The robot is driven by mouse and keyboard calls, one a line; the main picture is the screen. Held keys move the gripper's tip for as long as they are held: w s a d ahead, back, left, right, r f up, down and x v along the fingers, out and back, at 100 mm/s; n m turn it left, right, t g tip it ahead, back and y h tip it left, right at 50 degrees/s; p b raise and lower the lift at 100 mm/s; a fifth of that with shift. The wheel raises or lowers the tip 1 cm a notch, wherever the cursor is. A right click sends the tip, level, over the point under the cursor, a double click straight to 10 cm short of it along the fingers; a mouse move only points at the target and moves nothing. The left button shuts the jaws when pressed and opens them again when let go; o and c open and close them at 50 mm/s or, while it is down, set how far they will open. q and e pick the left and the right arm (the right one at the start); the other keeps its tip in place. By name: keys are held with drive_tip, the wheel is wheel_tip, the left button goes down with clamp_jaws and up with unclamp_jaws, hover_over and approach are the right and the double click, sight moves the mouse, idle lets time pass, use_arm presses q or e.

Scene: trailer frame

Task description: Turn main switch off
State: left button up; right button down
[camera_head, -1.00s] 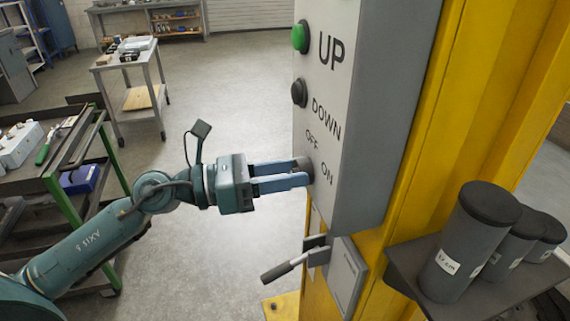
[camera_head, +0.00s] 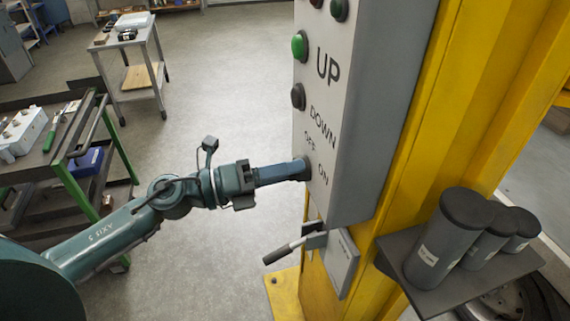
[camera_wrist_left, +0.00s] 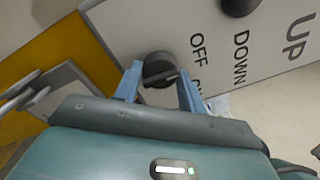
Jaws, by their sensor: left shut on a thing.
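The main switch is a round dark knob (camera_wrist_left: 158,66) on the grey control box (camera_head: 322,110), beside the words OFF and ON. In the head view, my left gripper (camera_head: 303,170) reaches the box from the left, fingers seen edge-on, and mostly hides the knob. In the wrist view, the blue fingers of my left gripper (camera_wrist_left: 160,86) stand on both sides of the knob, shut on it. The knob's raised bar slants between the fingers. I cannot tell for sure which word it points to. My right gripper is not in view.
A green button (camera_head: 299,46) and a dark button (camera_head: 298,96) are above the switch. A lever (camera_head: 290,250) sticks out below the box. A yellow post (camera_head: 440,130) and a shelf with dark canisters (camera_head: 447,240) stand right. A tool cart (camera_head: 60,150) is at left.

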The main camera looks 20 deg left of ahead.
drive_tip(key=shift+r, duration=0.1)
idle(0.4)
use_arm(q)
drive_tip(key=o, duration=1)
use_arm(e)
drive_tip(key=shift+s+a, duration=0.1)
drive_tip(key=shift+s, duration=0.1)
use_arm(q)
drive_tip(key=b+v, duration=0.4)
drive_tip(key=v, duration=0.9)
drive_tip(key=shift+a, duration=0.1)
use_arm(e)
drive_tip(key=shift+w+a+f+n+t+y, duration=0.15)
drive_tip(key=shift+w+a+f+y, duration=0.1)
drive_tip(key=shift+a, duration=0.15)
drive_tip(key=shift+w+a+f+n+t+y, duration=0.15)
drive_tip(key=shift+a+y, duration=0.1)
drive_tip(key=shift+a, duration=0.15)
